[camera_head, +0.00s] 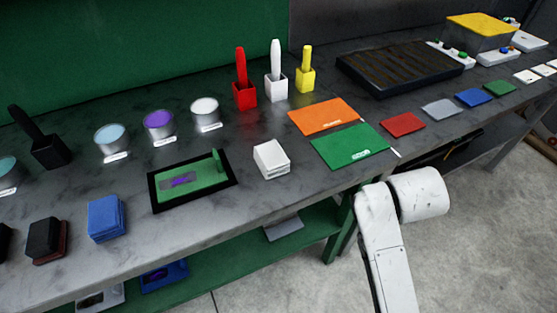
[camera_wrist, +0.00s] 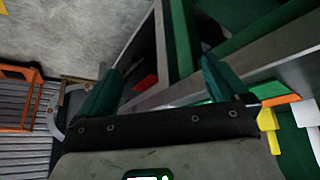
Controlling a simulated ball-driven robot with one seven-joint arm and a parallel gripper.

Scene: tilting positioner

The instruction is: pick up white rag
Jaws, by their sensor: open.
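The white rag (camera_head: 270,159) looks like a small folded white stack. It lies on the grey workbench (camera_head: 240,215) near its front edge in the head view, right of a black-framed green tray. I cannot make it out in the wrist view. My gripper (camera_wrist: 160,88) shows in the wrist view with its two green fingers wide apart and nothing between them. In the head view my white arm (camera_head: 385,245) is in front of the bench, right of the rag, and the gripper itself is out of sight.
Around the rag are the green tray (camera_head: 192,181), a green mat (camera_head: 349,147), an orange mat (camera_head: 322,116) and a blue folded stack (camera_head: 106,218). Cans and upright-handled holders stand behind. A green lower shelf (camera_head: 240,253) runs below. An orange frame (camera_wrist: 18,98) stands on the floor.

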